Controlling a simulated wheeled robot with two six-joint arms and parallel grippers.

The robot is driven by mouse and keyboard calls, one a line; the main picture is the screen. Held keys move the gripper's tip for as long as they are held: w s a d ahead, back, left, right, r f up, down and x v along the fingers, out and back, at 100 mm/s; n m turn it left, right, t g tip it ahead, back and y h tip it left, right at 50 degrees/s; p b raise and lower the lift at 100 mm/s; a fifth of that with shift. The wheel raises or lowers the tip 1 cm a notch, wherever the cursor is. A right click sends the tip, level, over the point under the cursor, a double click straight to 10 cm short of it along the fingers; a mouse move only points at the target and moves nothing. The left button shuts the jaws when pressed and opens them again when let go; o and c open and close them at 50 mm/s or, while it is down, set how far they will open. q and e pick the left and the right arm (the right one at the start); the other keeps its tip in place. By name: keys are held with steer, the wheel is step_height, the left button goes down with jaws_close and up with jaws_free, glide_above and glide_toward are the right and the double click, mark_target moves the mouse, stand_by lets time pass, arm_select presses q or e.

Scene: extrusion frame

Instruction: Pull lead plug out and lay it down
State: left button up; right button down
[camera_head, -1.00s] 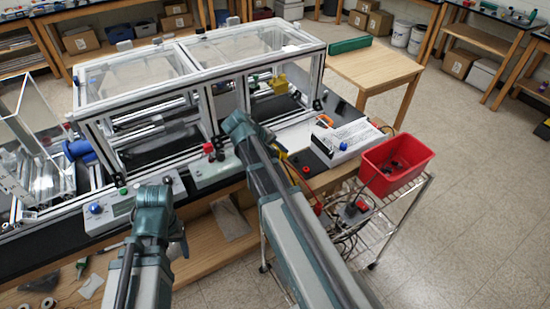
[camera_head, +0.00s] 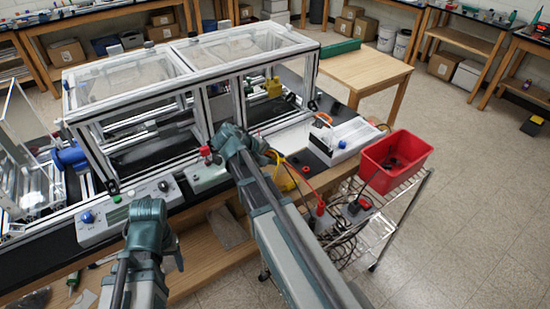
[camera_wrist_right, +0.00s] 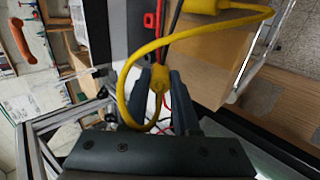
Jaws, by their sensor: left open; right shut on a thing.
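My right gripper (camera_wrist_right: 161,88) is shut on a yellow lead plug (camera_wrist_right: 158,76), which sits between its two dark fingers in the right wrist view. A yellow lead (camera_wrist_right: 126,80) loops around from the plug toward a larger yellow piece (camera_wrist_right: 208,5) at the top edge. In the head view, yellow (camera_head: 284,177) shows just right of my right arm, and my right gripper (camera_head: 266,153) is mostly hidden behind its wrist. I cannot tell whether the plug sits in a socket. My left gripper (camera_head: 174,262) is open at the lower left, in front of the bench and away from the plug.
A framed enclosure (camera_head: 190,85) stands on the bench behind my right gripper. A control box (camera_head: 130,215) with knobs lies along the front edge. A red bin (camera_head: 394,160) sits on a wire cart (camera_head: 385,225) at right. A white box (camera_head: 343,140) stands on the bench.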

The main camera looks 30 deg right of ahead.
steer(key=shift+f+b, duration=1.4)
steer(key=shift+f, duration=0.3)
steer(key=c, duration=0.6)
jaws_free()
steer(key=shift+s, duration=0.1)
steer(key=shift+a, duration=0.1)
steer(key=shift+a+r+p, duration=0.15)
steer(key=shift+r+p, duration=0.2)
steer(key=shift+p, duration=0.1)
steer(key=shift+p+v, duration=4.5)
steer(key=shift+v, duration=2)
